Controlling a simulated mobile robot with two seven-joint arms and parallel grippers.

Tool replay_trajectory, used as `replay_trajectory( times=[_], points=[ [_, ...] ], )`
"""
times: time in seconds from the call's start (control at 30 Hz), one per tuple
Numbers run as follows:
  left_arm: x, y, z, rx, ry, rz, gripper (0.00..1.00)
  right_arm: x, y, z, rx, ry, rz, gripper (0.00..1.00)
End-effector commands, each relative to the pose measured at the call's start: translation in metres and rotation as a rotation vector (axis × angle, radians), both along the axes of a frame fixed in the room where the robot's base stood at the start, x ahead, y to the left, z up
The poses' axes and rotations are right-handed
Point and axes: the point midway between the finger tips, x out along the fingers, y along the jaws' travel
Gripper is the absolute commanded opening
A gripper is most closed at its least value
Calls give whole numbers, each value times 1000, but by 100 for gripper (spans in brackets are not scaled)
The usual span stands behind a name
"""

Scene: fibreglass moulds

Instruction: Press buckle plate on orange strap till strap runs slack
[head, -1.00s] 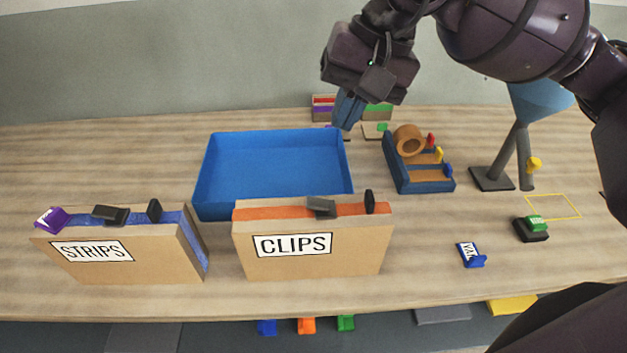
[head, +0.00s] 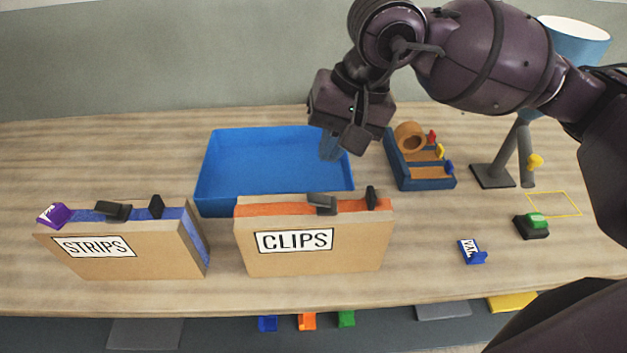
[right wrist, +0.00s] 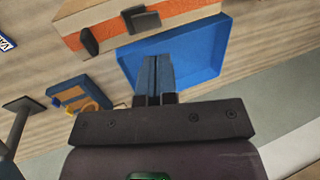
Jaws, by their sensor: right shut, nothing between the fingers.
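The CLIPS box (head: 310,251) stands near the table's front with an orange strap (head: 270,209) across its top. A dark buckle plate (head: 322,203) sits on the strap, with a black upright tab (head: 372,196) to its right. In the right wrist view the orange strap (right wrist: 180,32), buckle (right wrist: 142,19) and tab (right wrist: 89,41) show at the top. My right gripper (head: 329,155) is shut and empty, above the right part of the blue tray and behind the box. Its fingers (right wrist: 156,75) point toward the strap, apart from it. My left gripper is not in view.
The blue tray (head: 201,180) lies behind the box. The STRIPS box (head: 125,262) with a blue strap stands to the left. A tape holder (head: 425,184), a lamp (head: 492,177), a green button (head: 537,222) and a blue tag (head: 472,256) are to the right.

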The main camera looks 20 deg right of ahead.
Motion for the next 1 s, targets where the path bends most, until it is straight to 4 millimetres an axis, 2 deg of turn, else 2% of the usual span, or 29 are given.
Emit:
replay_trajectory(
  times=[0.2, 0.43, 0.63, 1.0],
  points=[
    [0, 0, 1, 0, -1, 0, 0, 3, 12, -37, 1, 2, 0, 0],
    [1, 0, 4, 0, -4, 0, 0, 5, 20, -65, 0, 3, -1, 0],
    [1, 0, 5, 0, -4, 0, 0, 7, 23, -75, 0, 0, -1, 0],
    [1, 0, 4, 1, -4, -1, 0, 7, 24, -76, -2, 0, 0, 0]
  ],
)
